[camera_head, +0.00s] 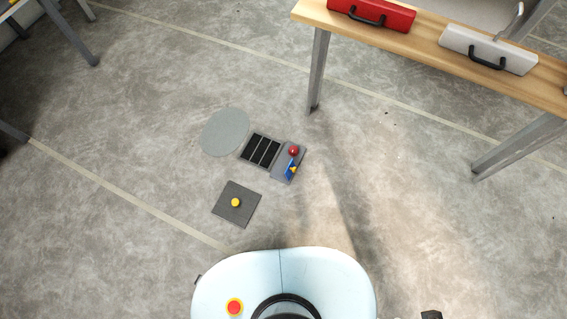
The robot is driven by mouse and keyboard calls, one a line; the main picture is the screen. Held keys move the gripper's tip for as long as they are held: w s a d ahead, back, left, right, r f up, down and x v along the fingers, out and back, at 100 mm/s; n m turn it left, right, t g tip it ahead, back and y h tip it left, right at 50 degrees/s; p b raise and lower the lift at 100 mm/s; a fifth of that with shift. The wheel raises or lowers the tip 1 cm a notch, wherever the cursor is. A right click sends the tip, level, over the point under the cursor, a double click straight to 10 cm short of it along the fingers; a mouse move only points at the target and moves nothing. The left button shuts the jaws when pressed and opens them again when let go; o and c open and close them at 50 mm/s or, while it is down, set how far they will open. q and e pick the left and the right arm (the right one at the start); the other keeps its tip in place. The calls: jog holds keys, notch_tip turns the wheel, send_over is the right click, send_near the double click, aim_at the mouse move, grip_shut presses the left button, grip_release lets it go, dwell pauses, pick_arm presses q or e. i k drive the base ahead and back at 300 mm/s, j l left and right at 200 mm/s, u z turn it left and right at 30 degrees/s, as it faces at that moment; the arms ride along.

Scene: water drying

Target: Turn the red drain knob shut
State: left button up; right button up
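A small red knob (293,151) sits on a grey plate (280,173) on the concrete floor, ahead of my base. A small blue and yellow piece (291,169) is on the same plate, just below the knob in the picture. A black slotted drain grate (261,150) adjoins the plate on its left. The knob's turn position is too small to read. My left gripper is not in view. A small dark part (431,315) at the bottom edge, right of my base, may belong to my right gripper; its fingers cannot be made out.
A grey round disc (225,132) lies left of the grate. A dark square plate (236,205) with a yellow button is nearer my base. A wooden table (425,45) with a red toolbox (371,14) and white toolbox (488,50) stands upper right. The floor around the knob is open.

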aim_at(293, 151)
jog(key=k, duration=1.3)
